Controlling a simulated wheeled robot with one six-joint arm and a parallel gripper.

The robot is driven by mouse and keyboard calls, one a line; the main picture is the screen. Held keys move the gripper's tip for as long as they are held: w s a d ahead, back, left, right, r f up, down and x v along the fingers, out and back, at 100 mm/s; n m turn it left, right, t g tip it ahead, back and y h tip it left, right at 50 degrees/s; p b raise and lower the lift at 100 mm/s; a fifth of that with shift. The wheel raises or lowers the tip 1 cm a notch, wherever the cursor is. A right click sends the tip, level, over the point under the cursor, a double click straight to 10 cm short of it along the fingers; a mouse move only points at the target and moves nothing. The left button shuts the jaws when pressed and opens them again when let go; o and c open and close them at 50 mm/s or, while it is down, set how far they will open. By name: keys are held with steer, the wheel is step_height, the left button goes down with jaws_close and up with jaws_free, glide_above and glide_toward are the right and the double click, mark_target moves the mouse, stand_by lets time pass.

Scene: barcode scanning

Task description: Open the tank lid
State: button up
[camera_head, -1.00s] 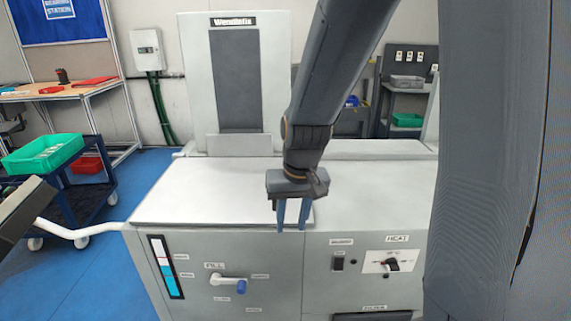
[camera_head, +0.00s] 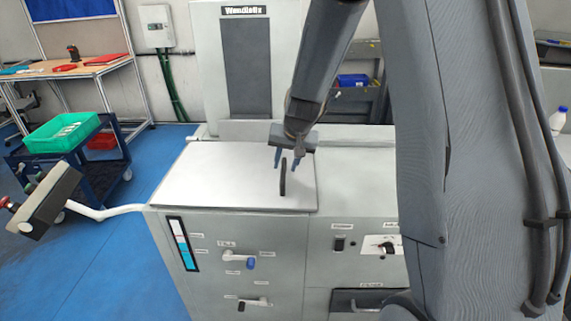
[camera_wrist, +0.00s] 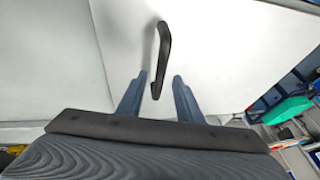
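The tank lid (camera_head: 225,172) is a flat white panel on top of the grey machine, lying closed. A dark upright bar handle (camera_head: 283,178) stands near its right edge. The handle also shows in the wrist view (camera_wrist: 162,52), with its near end just beyond the gap between my fingertips. My gripper (camera_head: 286,166) is open, with its blue fingers apart on either side of the handle's line in the head view. In the wrist view my fingertips (camera_wrist: 160,78) hold nothing. I cannot tell the exact distance to the handle.
The machine's front has a fill valve with a blue-tipped lever (camera_head: 240,258) and a level gauge (camera_head: 183,243). A pipe with a dark box (camera_head: 46,200) sticks out at the left. A blue cart (camera_head: 75,180) with a green bin (camera_head: 62,133) stands behind it.

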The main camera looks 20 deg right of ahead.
steer(key=shift+x, duration=0.8)
steer(key=shift+c, duration=0.4)
jaws_close()
